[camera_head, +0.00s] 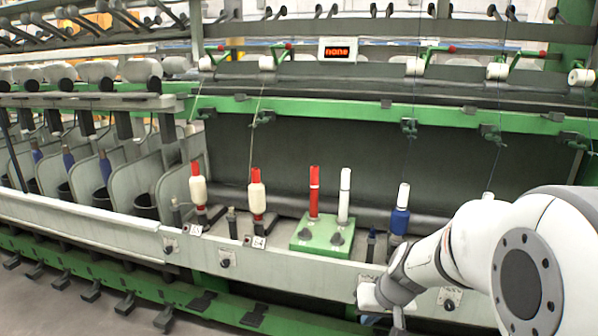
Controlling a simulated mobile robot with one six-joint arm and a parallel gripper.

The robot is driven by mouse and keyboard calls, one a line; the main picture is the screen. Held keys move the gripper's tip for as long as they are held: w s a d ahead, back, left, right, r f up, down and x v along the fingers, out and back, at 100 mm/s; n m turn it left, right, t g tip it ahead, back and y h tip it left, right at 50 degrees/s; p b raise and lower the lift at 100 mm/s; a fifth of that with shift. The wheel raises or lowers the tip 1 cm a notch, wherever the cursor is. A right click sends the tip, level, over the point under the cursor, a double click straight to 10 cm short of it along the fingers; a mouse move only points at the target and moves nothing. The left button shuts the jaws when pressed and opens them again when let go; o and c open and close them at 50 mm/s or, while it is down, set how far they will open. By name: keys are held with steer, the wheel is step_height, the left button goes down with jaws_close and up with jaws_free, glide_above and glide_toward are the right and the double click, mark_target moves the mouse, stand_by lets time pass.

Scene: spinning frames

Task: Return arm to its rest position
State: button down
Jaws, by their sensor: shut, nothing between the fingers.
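My white arm (470,242) reaches in from the right edge, in front of the spinning frame. Its end, with my gripper (372,296), is low in front of the frame's front rail, right of the middle of the view. My gripper is shut and empty. Its fingers are too small and too hidden by the wrist to make out. It is apart from the bobbins behind the rail.
A green block (322,238) behind the rail bears a red tube (314,192) and a white tube (344,196). Red-topped bobbins with white yarn (198,187) stand to its left. A blue bobbin (400,220) stands close behind my arm. The floor shows at lower left.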

steer(key=s+r+h+p, duration=0.1)
steer(key=s+r+p, duration=0.5)
steer(key=r, duration=0.5)
steer(key=s+r+g+h+p, duration=0.1)
steer(key=s+r+p, duration=0.6)
steer(key=s+r, duration=0.3)
steer(key=shift+s+r, duration=0.15)
steer(key=shift+r, duration=0.45)
